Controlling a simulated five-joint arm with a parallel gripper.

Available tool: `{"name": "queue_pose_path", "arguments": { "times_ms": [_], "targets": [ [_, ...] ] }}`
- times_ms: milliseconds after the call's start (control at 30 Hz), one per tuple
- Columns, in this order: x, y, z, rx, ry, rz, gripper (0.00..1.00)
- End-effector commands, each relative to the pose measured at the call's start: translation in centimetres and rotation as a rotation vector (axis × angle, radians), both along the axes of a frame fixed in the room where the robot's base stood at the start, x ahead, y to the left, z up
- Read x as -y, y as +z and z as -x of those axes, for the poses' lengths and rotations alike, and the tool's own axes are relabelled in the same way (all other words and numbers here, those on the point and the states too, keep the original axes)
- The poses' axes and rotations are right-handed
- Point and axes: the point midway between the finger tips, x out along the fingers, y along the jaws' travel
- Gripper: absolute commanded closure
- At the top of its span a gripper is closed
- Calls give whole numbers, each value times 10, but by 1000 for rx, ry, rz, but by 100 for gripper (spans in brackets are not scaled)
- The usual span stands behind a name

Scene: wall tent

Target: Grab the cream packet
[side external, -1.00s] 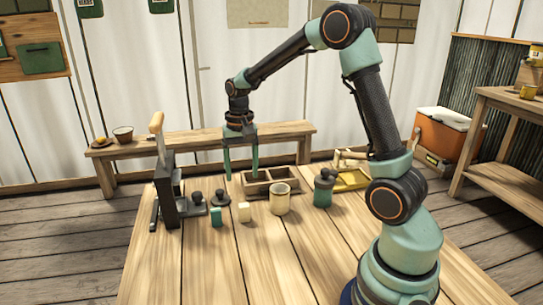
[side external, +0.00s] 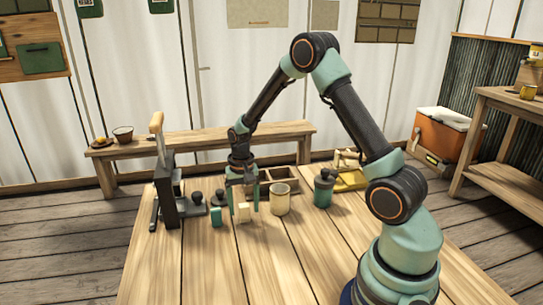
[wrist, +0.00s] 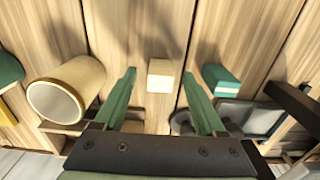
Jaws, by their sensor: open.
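The cream packet (side external: 243,212) is a small pale block standing on the wooden table. In the wrist view the cream packet (wrist: 160,75) lies just beyond and between my open fingertips, a little right of centre. My gripper (side external: 245,212) is low over the table, fingers pointing down, with one finger to each side of the packet in the side view. My gripper (wrist: 164,75) is open and empty in the wrist view. I cannot tell whether either finger touches the packet.
A green packet (side external: 216,217) stands just left of the cream one. A cream cup (side external: 280,199) stands close on the right, with a green jar (side external: 323,190) beyond. A wooden divided tray (side external: 283,175) is behind. The front of the table is clear.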

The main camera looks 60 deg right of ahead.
Motion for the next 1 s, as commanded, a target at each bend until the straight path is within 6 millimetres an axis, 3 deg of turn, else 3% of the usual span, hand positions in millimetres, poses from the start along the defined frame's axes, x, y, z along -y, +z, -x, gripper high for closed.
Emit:
{"name": "queue_pose_path", "arguments": {
  "times_ms": [333, 500, 533, 1000],
  "targets": [
    [0, -8, 0, 1, 0, 1, 28],
    [0, -8, 0, 1, 0, 1, 93],
    [0, -8, 0, 1, 0, 1, 100],
    [0, 2, -1, 4, 0, 1, 100]
  ]
}}
